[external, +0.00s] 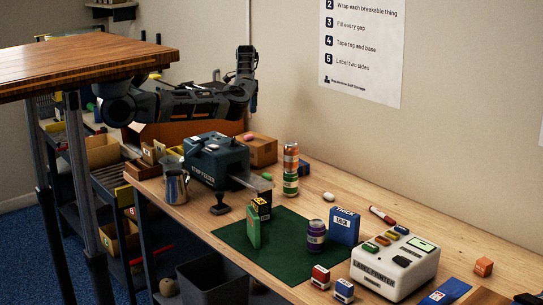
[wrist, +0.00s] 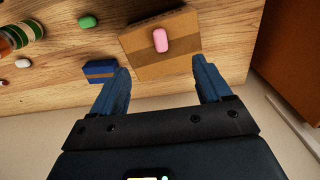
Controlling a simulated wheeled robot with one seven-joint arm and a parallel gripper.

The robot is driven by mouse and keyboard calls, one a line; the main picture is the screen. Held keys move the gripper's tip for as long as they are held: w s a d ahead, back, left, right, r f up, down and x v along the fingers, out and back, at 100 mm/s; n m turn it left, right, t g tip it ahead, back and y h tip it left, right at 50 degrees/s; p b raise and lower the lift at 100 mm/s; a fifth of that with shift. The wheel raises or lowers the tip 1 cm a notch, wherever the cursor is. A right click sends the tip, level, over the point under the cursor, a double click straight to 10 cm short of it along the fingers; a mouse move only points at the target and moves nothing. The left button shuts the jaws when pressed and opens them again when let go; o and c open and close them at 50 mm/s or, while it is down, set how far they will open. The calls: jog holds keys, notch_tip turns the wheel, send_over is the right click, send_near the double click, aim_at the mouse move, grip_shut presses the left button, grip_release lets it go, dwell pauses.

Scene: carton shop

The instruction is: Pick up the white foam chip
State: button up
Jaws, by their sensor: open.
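A small white chip (wrist: 23,63) lies on the wooden bench at the left of the wrist view. The white pieces are well to the left of the fingers. The fingertips cannot be made out in the external view.
A pink chip (wrist: 160,40) sits on the cardboard box. A green chip (wrist: 88,21), a blue box (wrist: 98,70) and a lying-looking can (wrist: 20,33) are nearby. The blue-grey feeder machine (external: 215,160), stacked cans (external: 290,170) and THICK box (external: 344,227) stand on the bench.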

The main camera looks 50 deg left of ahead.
notch_tip(320, 180, up, 5)
jog(key=w+d+r+n+t+h+p, duration=0.1)
jog(key=w+d+r+n+t+h, duration=0.2)
jog(key=d, duration=0.7)
jog(key=w+d+r+n+t+p, duration=0.1)
jog(key=w+d+n+t, duration=0.4)
jog(key=d, duration=0.4)
jog(key=d+r+n+t+h+p, duration=0.2)
jog(key=d+n+t+p, duration=0.15)
jog(key=d+n, duration=1.05)
jog(key=s+d+f+n+t+y+p, duration=0.1)
jog(key=s+d+f+n+y, duration=0.15)
jog(key=s+d+n, duration=0.4)
jog(key=s+d+f+n+t+y, duration=0.1)
jog(key=s+d+f+n, duration=0.3)
jog(key=s+d+n, duration=0.3)
send_near(328, 194)
jog(key=shift+w+d+f+m, duration=0.15)
jog(key=shift+w+m, duration=0.3)
jog(key=shift+w, duration=0.35)
jog(key=shift+w+f, duration=0.15)
jog(key=shift+p+x, duration=0.5)
jog(key=shift+x, duration=3.25)
